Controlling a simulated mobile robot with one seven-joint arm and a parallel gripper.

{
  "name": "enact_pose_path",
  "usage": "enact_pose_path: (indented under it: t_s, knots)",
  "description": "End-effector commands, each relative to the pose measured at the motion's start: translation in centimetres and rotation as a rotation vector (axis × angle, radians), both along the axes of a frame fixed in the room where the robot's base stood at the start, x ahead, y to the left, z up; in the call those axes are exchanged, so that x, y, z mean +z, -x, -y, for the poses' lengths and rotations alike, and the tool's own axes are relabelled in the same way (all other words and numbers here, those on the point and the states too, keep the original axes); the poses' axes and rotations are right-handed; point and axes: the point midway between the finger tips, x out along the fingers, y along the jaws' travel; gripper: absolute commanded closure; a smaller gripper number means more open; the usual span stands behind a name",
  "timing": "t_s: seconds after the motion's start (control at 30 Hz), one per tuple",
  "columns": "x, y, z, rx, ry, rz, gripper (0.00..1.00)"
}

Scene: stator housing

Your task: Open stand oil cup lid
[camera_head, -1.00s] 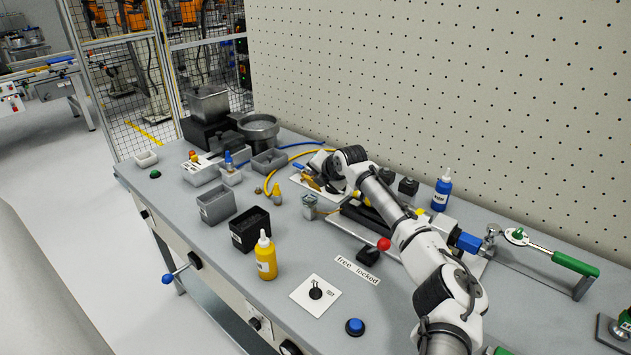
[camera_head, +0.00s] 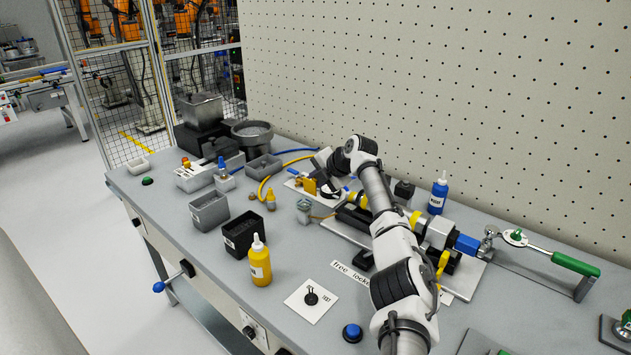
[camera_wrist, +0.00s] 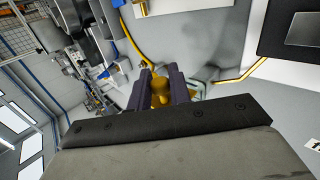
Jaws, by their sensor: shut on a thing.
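In the wrist view my gripper (camera_wrist: 163,88) is shut on a brass-coloured rounded piece (camera_wrist: 160,93), with one dark finger on each side of it. I cannot tell whether this piece is the oil cup lid, or whether it is tilted. In the head view my gripper (camera_head: 330,190) is low over the back of the bench, partly hidden by my own wrist. Brass-coloured parts (camera_head: 309,186) on a white plate (camera_head: 296,186) show just left of it. A small clear cup with a metal top (camera_head: 304,211) stands in front of the plate.
Dark and grey bins (camera_head: 243,232) and a yellow bottle (camera_head: 260,264) stand at front left. A blue bottle (camera_head: 438,194) and a fixture with a green handle (camera_head: 575,264) are at right. The pegboard wall (camera_head: 430,90) closes the back.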

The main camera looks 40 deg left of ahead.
Motion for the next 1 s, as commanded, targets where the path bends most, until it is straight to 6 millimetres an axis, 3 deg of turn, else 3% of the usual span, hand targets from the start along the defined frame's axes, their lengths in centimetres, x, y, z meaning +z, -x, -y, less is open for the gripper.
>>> enact_pose_path:
  t_s: [0.17,0.2,0.33,0.7,0.87,1.0]
  knots:
    - [-0.1,-0.1,0.1,-0.003,0.001,0.001,1.0]
    - [-0.1,-0.1,0.1,-0.003,0.001,0.001,0.78]
    - [-0.1,-0.1,0.1,-0.003,0.001,0.001,0.63]
    - [0.3,-0.1,0.5,-0.002,-0.002,0.002,0.63]
    - [1.7,0.1,2.1,-0.003,-0.002,0.004,0.63]
    - [4.0,0.4,4.4,-0.003,-0.004,0.006,0.63]
